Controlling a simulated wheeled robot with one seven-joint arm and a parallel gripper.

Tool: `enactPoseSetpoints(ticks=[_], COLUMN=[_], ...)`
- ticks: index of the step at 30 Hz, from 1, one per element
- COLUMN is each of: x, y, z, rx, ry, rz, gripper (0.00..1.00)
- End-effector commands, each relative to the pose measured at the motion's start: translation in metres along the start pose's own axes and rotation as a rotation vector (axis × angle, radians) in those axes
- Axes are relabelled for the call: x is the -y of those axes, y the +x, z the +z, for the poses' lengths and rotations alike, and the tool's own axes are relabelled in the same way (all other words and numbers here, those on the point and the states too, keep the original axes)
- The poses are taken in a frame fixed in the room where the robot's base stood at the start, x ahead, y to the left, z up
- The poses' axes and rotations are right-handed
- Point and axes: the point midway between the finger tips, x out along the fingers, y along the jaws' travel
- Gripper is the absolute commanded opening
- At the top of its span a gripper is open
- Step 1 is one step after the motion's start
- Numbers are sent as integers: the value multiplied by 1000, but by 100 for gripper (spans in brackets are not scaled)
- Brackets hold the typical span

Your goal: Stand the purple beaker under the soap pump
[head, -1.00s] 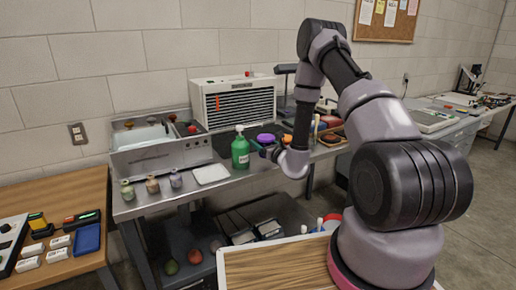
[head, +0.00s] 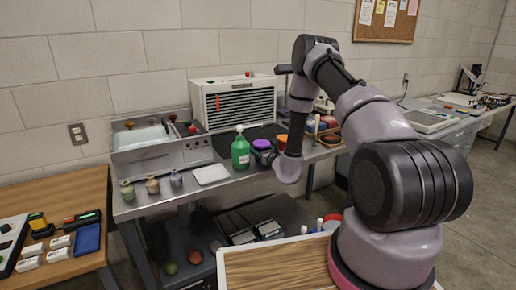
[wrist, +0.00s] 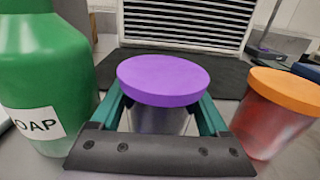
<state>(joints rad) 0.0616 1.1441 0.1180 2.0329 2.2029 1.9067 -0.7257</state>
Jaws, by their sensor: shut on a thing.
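The purple beaker (wrist: 163,85) has a clear body and a flat purple top, and it is upright between the two green fingers of my gripper (wrist: 160,120), which is shut on it. In the head view the purple beaker (head: 261,143) shows just right of the green soap bottle (head: 240,152). The soap pump (head: 239,128) is the small pale head on top of that bottle. In the wrist view the soap bottle (wrist: 40,80) stands close to the left of my gripper, and its pump is out of the picture. I cannot tell whether the beaker's base touches the bench.
An orange-topped beaker (wrist: 275,110) stands close to the right of my gripper. A dark mat (wrist: 220,72) and a white vented unit (head: 233,103) are behind. A white tray (head: 211,174) and several small jars (head: 152,184) stand left of the bottle.

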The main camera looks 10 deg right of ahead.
Motion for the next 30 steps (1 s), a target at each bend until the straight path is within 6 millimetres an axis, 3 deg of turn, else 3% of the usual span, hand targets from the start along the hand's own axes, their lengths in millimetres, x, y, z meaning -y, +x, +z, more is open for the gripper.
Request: enactPoseSetpoints(ticks=[1,3,14,30], x=[0,0,0,0], y=[0,0,-6,-108], z=[-1,-1,1,1], rx=[0,0,-1,-3], ry=[0,0,0,1], rz=[0,0,-1,-1], gripper=[82,100,100,100])
